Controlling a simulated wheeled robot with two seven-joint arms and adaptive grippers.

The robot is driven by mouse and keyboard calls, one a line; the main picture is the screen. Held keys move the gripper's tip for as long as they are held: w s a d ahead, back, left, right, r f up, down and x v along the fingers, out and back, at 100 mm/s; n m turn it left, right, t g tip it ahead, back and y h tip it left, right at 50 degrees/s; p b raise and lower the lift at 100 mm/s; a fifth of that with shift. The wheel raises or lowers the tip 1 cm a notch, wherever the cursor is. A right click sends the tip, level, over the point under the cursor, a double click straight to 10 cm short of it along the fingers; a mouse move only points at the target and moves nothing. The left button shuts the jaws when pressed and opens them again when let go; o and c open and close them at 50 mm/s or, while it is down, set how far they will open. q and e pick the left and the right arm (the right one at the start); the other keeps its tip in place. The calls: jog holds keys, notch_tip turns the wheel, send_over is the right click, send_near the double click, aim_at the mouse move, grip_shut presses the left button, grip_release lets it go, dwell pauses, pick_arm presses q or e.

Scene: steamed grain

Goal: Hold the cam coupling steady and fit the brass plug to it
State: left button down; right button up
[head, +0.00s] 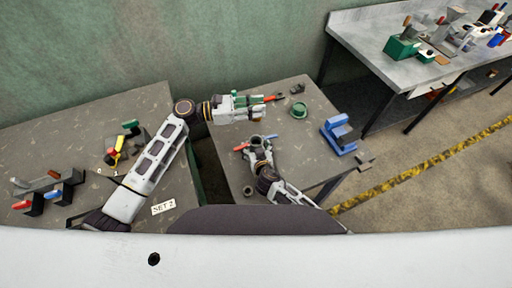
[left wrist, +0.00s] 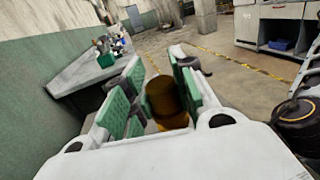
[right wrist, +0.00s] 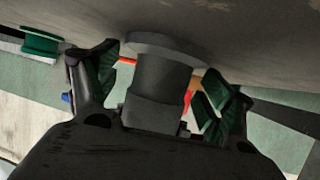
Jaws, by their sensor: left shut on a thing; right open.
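The brass plug (left wrist: 163,100) is a dark brown-gold cylinder between the fingers of my left gripper (left wrist: 150,88) in the left wrist view. In the head view my left gripper (head: 262,106) is shut on it above the table. The grey cam coupling (head: 258,141) stands on the small table, with a red lever (head: 240,147) at its left. My right gripper (head: 257,156) is open around it from the front. In the right wrist view the coupling's grey body (right wrist: 160,85) lies between the open fingers. I cannot tell whether they touch it.
A green round part (head: 299,110), a blue fixture (head: 338,134) and a dark ring (head: 248,191) are on the small table (head: 293,143). A left table (head: 65,130) holds coloured parts and a "SET 2" label (head: 163,206). A cluttered bench (head: 370,42) stands at back right.

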jog(key=c, duration=1.3)
jog(key=shift+c, duration=0.2)
pick_arm(q)
jog(key=shift+d+f, duration=0.1)
jog(key=shift+w+d+f+n+t+y, duration=0.25)
jog(key=shift+f+n+t, duration=0.3)
jog(key=shift+t, duration=0.3)
jog(key=shift+w+d+f+n+t+y, duration=0.15)
jog(key=shift+d+f+n+t, duration=0.2)
jog(key=shift+n+t, duration=0.35)
jog(key=shift+a+f+n+t+y, duration=0.1)
jog(key=shift+f+n+t+y, duration=0.9)
jog(key=shift+t, duration=0.65)
jog(key=shift+f+n+t+y, duration=0.7)
jog(key=shift+f+n+t, duration=0.4)
jog(key=shift+t, duration=0.5)
jog(key=shift+s+a+f+n+t+y, duration=0.2)
jog(key=shift+a+f+n+t+y, duration=0.15)
jog(key=shift+n+t+y, duration=0.3)
jog(key=shift+s+a+f+n+t+y, duration=0.3)
jog(key=shift+n+t+y, duration=0.2)
jog(key=shift+y, duration=0.25)
jog(key=shift+w, duration=0.1)
